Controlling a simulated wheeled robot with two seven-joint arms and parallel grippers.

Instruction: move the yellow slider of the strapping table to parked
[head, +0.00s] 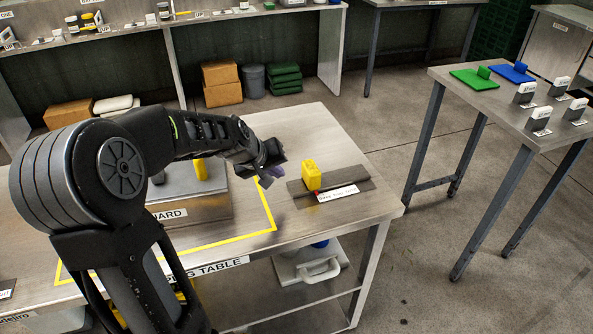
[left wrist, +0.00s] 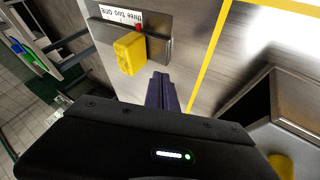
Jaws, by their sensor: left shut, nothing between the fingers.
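The yellow slider (head: 312,175) stands upright on a dark grey track (head: 352,181) on the strapping table (head: 320,128). A white label (head: 337,193) in front of the track reads "three two one", and a small red mark shows by the slider's foot. My left gripper (head: 270,176) is shut and empty, to the left of the slider and apart from it. In the left wrist view the closed fingers (left wrist: 163,92) point toward the track, beside the yellow slider (left wrist: 130,52). My right gripper is not in view.
A side table (head: 470,100) with green and blue pieces stands at right.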

